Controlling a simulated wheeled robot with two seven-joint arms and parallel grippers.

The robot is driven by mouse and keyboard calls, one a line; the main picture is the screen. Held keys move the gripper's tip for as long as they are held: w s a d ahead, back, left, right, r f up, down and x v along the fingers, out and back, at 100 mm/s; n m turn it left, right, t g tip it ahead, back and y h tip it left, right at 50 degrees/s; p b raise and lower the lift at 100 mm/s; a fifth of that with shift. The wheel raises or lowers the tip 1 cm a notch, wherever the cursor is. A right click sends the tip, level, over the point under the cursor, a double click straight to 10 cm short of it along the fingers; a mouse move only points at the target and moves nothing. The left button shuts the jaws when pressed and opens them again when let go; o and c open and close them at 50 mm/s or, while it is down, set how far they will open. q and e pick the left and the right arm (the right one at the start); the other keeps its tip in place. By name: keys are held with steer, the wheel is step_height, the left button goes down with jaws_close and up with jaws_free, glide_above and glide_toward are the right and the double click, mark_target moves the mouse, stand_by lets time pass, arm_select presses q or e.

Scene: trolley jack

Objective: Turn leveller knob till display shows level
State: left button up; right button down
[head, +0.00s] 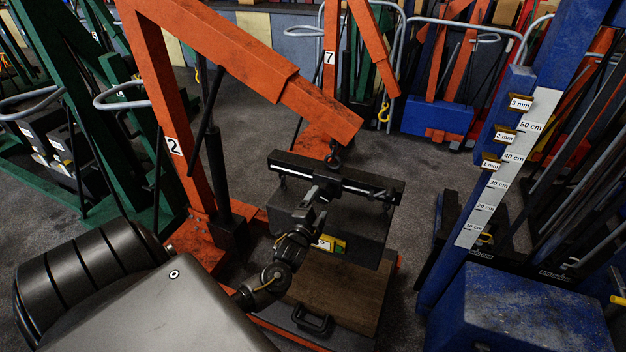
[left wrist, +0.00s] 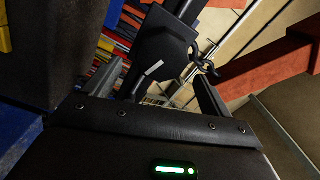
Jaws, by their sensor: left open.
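An orange crane arm (head: 320,108) with a hook (head: 333,160) holds a black leveller bar (head: 280,163) above a dark block (head: 350,228). A bright rod (head: 360,188) runs along the bar. My left gripper (head: 320,190) is at the front of the bar, left of its middle. In the left wrist view my left gripper (left wrist: 160,92) is open. A dark faceted part with a white stripe (left wrist: 165,50), possibly the knob, shows beyond and between the fingers; contact is unclear. A small yellow-edged unit (head: 338,245), possibly the display, is on the block's front; its reading is illegible.
A wooden-topped case (head: 335,285) with a handle stands below the block. A blue post with a white height scale (head: 497,180) rises at the right. Green crane frames (head: 125,150) stand at the left. Grey floor (head: 420,165) is free between the bar and the post.

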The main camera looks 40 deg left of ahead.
arm_select(q)
steer(key=v, duration=0.6)
steer(key=shift+b, duration=0.4)
steer(key=s+d+f+n+g+h, duration=0.25)
steer(key=s+f+g, duration=0.2)
steer(key=f, duration=1.05)
steer(key=s+d+f+n+g+h, duration=0.1)
steer(key=s+f+n+g, duration=0.35)
steer(key=f, duration=0.95)
steer(key=s+d+f+g, duration=0.2)
steer(key=s+f, duration=0.4)
steer(key=s, duration=0.5)
steer(key=s+d+f+g+h, duration=0.1)
steer(key=s+d+f, duration=0.4)
steer(key=s, duration=0.6)
steer(key=s+d+f+n+g+h, duration=0.1)
steer(key=s+d+f+g, duration=0.2)
steer(key=s+f, duration=0.4)
steer(key=s+g, duration=0.1)
steer(key=s, duration=0.3)
steer(key=shift+s+d+f, duration=0.35)
steer(key=shift+f, duration=0.05)
